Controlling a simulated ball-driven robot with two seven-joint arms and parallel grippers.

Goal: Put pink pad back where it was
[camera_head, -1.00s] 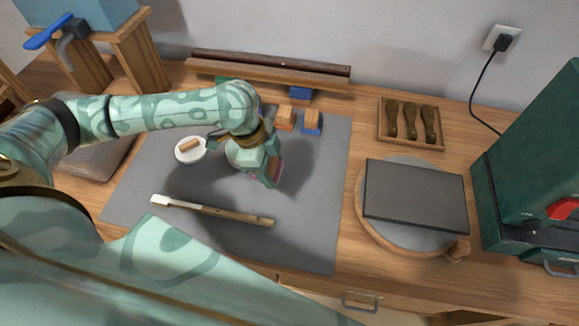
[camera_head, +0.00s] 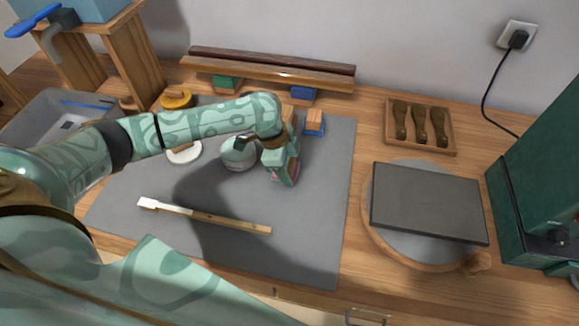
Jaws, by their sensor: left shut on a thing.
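My left gripper (camera_head: 284,168) is above the right half of the grey mat (camera_head: 310,235), pointing down. It is shut on a small block with a pink face, the pink pad (camera_head: 276,177), mostly hidden by the fingers. Whether the pad touches the mat I cannot tell. A blue pad with a wooden top (camera_head: 314,122) stands on the mat just behind the gripper. An orange-wood pad beside it is mostly hidden by my arm. A wooden piano key with a white end (camera_head: 205,216) lies across the front of the mat. My right gripper is out of view.
A wooden rail (camera_head: 265,72) at the back has a green block (camera_head: 227,84) and a blue block (camera_head: 303,93) under it. A white dish (camera_head: 184,153) is partly behind my arm. A round board with a dark slab (camera_head: 428,203) and a tool tray (camera_head: 420,125) stand right.

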